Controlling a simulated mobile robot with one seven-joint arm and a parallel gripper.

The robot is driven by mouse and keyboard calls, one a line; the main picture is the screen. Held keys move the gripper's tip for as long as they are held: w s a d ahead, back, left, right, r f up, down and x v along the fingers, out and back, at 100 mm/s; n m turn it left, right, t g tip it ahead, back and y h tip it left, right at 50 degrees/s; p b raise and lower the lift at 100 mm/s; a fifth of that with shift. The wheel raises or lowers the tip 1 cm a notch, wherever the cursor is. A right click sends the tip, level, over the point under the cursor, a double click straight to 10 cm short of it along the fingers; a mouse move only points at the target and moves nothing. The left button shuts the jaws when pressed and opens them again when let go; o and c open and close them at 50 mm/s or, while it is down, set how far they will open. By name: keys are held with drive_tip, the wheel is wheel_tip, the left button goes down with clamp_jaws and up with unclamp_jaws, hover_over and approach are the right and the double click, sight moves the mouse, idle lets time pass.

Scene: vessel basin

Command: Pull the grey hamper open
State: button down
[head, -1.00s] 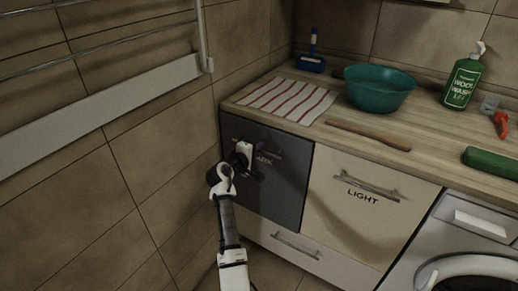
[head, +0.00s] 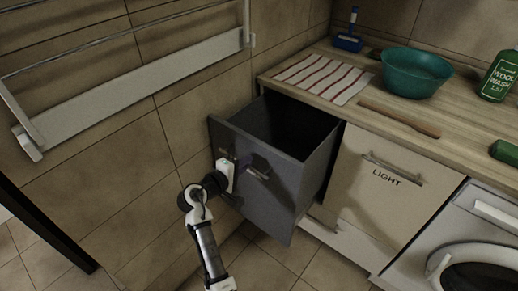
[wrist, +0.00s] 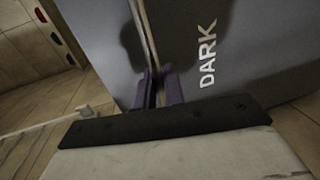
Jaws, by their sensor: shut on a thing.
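The grey hamper (head: 284,192) stands out from the cabinet under the counter, its top open onto a dark, empty-looking inside; its floor is hidden. In the wrist view its front (wrist: 250,60) carries the word DARK. Its metal handle (head: 258,173) also shows in the wrist view (wrist: 145,28), running down between the dark fingers. My gripper (wrist: 158,88) is shut on this handle. In the head view my gripper (head: 243,172) is at the hamper's front, with my arm reaching up from below.
The cream LIGHT hamper (head: 378,195) is closed to the right, beside a washing machine (head: 475,240). The counter holds a striped cloth (head: 322,76), a teal bowl (head: 415,72) and a wooden stick (head: 398,118). A tiled wall with a white rack (head: 150,75) is close on the left.

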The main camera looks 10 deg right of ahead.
drive_tip(key=shift+f+v, duration=0.2)
drive_tip(key=shift+v, duration=0.75)
drive_tip(key=shift+f+v, duration=0.15)
drive_tip(key=shift+v, duration=0.8)
drive_tip(key=shift+f+v, duration=0.2)
drive_tip(key=shift+v, duration=0.75)
drive_tip(key=shift+a, duration=0.1)
drive_tip(key=c, duration=1.6)
unclamp_jaws()
drive_tip(key=b+v, duration=0.2)
drive_tip(key=v, duration=1.2)
drive_tip(key=shift+w, duration=0.1)
